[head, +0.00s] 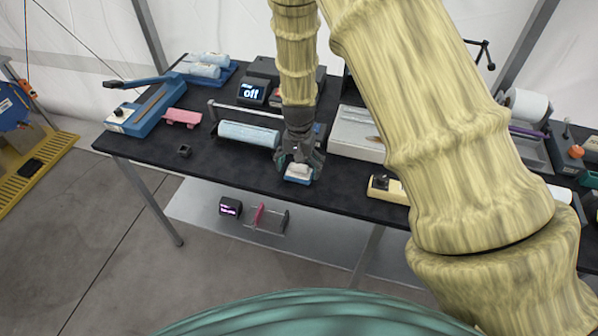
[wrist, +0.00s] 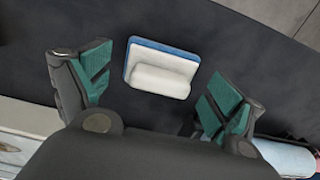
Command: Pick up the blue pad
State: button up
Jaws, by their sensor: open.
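The blue pad (head: 298,180) lies on the black table near its front edge. It has a thin blue base under a white block with a raised white ridge. In the wrist view the pad (wrist: 160,68) lies between and just beyond my two open, green-padded fingers. My gripper (head: 300,165) is directly above the pad in the head view, pointing down, with nothing between its fingers. The fingers hide part of the pad there. I cannot tell whether they touch it.
A light blue roll (head: 248,134) in a holder stands left of the gripper, and a white tray (head: 356,135) stands to its right. A beige block (head: 388,190) sits near the front edge. A pink item (head: 182,117) lies left. The table front between pad and small dark block (head: 184,151) is clear.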

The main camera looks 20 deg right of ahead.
aim_at(299, 166)
jog(key=shift+s, duration=0.1)
jog(key=c, duration=1.4)
jog(key=shift+r+b, duration=0.75)
jog(key=shift+r, duration=0.05)
jog(key=shift+s+r+b, duration=0.1)
jog(key=shift+r+b, duration=0.45)
jog(key=shift+r, duration=0.35)
jog(key=s+a+r+b, duration=0.1)
jog(key=s+a+b, duration=0.2)
jog(key=s, duration=1.2)
jog(key=shift+s+r+b, duration=0.15)
jog(key=shift+r+b, duration=0.15)
jog(key=shift+b, duration=0.6)
